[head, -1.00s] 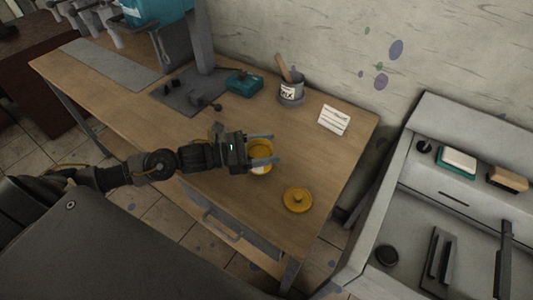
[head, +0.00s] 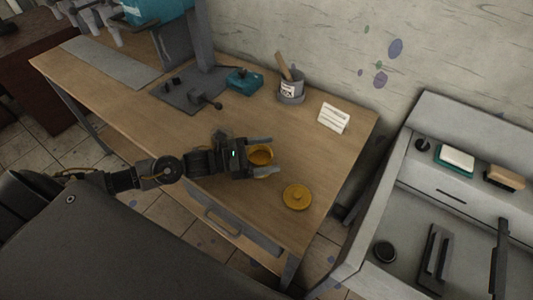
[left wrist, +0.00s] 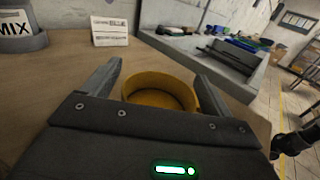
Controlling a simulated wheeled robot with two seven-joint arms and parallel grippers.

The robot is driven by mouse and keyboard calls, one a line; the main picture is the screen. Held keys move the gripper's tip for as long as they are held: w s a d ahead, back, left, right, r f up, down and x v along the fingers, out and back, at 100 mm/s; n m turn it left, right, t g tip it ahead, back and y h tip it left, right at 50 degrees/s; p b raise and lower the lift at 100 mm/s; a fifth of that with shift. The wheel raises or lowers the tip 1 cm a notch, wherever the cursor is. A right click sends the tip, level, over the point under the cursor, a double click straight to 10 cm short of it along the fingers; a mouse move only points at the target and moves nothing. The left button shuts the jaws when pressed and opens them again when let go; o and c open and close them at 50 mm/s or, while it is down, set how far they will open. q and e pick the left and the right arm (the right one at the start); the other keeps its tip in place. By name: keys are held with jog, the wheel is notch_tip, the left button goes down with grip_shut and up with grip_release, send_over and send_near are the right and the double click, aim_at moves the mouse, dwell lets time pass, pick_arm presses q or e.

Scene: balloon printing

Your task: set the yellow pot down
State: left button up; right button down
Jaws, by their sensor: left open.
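The yellow pot (head: 261,155) is an open round pot on the wooden table (head: 180,128), upright, with its lid off. My left gripper (head: 266,156) is open, with one finger on each side of the pot. In the left wrist view the pot (left wrist: 160,92) shows between the two spread fingers (left wrist: 157,88), with a gap at each side near the rim. The pot's lower part is hidden by the gripper body. A yellow lid (head: 297,197) with a small knob lies on the table to the right and nearer.
A grey MIX pot with a stick (head: 290,90) and a white card (head: 333,117) stand at the back. A teal box (head: 244,80) and a grey machine base (head: 190,90) are farther left. A grey sink-like unit (head: 405,215) stands at the right. Table around the lid is clear.

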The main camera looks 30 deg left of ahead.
pick_arm(q)
jog(key=shift+r+p, duration=0.25)
jog(key=shift+p, duration=0.05)
jog(key=b+v, duration=0.1)
jog(key=v, duration=0.2)
jog(key=b+v, duration=0.1)
jog(key=v, duration=0.3)
jog(key=b+v, duration=0.1)
jog(key=v, duration=0.2)
jog(key=shift+s+a+f, duration=0.25)
jog(key=shift+a, duration=0.05)
jog(key=shift+s+a+b, duration=0.3)
jog(key=shift+a, duration=0.1)
jog(key=shift+a+r, duration=0.1)
jog(key=shift+a, duration=0.05)
jog(key=shift+r, duration=0.1)
